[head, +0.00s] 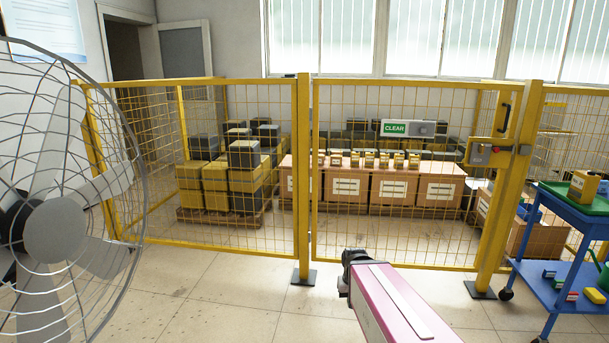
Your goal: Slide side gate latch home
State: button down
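The yellow mesh side gate (400,268) stands in front of me, right of the centre post (304,180). The gate latch (488,151) is a yellow plate at its right edge, beside the right post, with a small grey and red part on it. It is too small to tell how far the bolt is slid. A black handle (503,117) is above it. My gripper (350,262) shows as a dark shape at the end of my pink arm, low and left of the latch, well apart from it. Its fingers cannot be made out.
A wire-caged fan (45,215) fills the left foreground. A blue cart (575,215) with small boxes stands at the right, near the latch post. Stacked boxes (245,180) are behind the fence. The tiled floor before the gate is clear.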

aim_at(496, 150)
jog(key=z, duration=1.35)
